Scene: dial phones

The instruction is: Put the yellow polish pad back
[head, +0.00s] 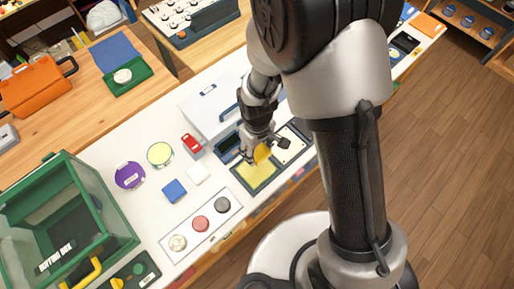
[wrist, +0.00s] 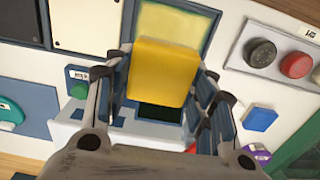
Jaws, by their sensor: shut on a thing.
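The yellow polish pad (head: 262,154) is held between the fingers of my gripper (head: 258,151), above the white table. In the wrist view the pad (wrist: 163,72) shows as a yellow block between the two fingers, tilted slightly. Just in front of it lies a dark-framed tray with a pale yellow floor (head: 257,177), which also shows behind the pad in the wrist view (wrist: 188,30). Whether the pad touches the tray cannot be told. My arm hides part of the table to the right.
A panel with round grey, red and cream buttons (head: 200,223) lies left of the tray. A blue block (head: 174,191), a white block (head: 197,174) and a red object (head: 192,143) stand nearby. A white box (head: 212,100) stands behind. A green-framed glass case (head: 70,215) is at left.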

